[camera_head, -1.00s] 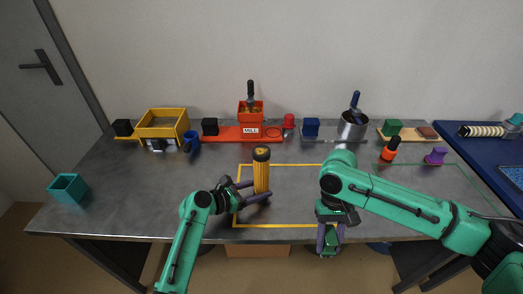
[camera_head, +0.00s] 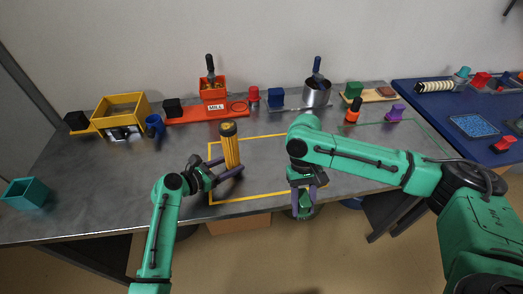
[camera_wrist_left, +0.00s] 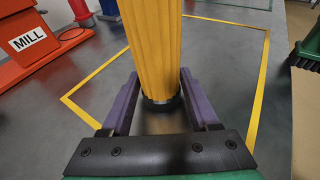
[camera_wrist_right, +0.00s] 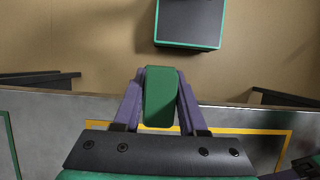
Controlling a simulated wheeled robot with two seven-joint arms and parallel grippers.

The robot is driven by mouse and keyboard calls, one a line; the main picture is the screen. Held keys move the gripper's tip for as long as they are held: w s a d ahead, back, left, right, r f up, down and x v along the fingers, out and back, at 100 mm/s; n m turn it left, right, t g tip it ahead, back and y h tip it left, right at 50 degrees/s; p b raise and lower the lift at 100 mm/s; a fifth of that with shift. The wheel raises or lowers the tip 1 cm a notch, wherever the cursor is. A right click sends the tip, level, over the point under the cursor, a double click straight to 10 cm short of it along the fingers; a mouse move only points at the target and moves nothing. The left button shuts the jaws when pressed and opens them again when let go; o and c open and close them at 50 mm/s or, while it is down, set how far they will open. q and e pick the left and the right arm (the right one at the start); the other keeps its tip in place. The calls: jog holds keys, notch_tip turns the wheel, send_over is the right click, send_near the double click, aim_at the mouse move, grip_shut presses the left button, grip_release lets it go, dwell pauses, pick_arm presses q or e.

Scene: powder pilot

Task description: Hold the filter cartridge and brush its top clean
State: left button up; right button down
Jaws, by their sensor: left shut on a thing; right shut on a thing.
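The filter cartridge (camera_head: 231,152) is a yellow, ribbed upright cylinder with a dark top, inside the yellow outline on the grey table. My left gripper (camera_head: 229,171) is shut around its lower part. The left wrist view shows the ribbed body (camera_wrist_left: 153,45) between the fingers and a dark ring at its base. My right gripper (camera_head: 304,200) is shut on a green brush, whose green part (camera_wrist_right: 160,95) shows between the fingers in the right wrist view. The brush is to the right of the cartridge, near the front edge. Dark bristles show on the green brush (camera_wrist_left: 307,52) in the left wrist view.
Along the back stand a yellow box (camera_head: 121,107), a blue cup (camera_head: 154,126), the red mill (camera_head: 212,93), a metal pot (camera_head: 317,92) and an orange bottle (camera_head: 354,110). A teal bin (camera_head: 25,193) is far left. The table around the cartridge is clear.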

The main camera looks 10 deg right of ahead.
pick_arm(q)
jog(key=shift+d, duration=0.1)
pick_arm(e)
jog(key=w+a+r+n+h, duration=0.1)
jog(key=w+n, duration=0.1)
jog(key=w+a+r+n+h, duration=0.1)
jog(key=w+r+n, duration=0.1)
jog(key=n, duration=0.1)
jog(key=w+a+r+n+t, duration=0.1)
jog(key=w+a+n, duration=0.1)
jog(key=n, duration=0.1)
jog(key=shift+w+r+h, duration=0.2)
jog(key=shift+w+h, duration=0.15)
jog(key=shift+h, duration=0.05)
jog(key=w+a+r+n+t, duration=0.2)
jog(key=w+a+r+n, duration=0.1)
jog(key=r+n, duration=0.3)
jog(key=w+a+r+n+t+y, duration=0.1)
jog(key=w+a+r+n+t, duration=0.2)
jog(key=r+n, duration=0.4)
jog(key=w+a+r+n+t, duration=0.2)
jog(key=w+a+r+n, duration=0.3)
jog(key=n, duration=0.6)
jog(key=shift+w+a+r+n+t+y, duration=0.15)
jog(key=shift+w+r+n+t+y, duration=0.2)
jog(key=shift+w+r, duration=0.45)
jog(key=shift+f, duration=2.15)
jog(key=shift+f, duration=0.5)
jog(key=shift+a, duration=0.15)
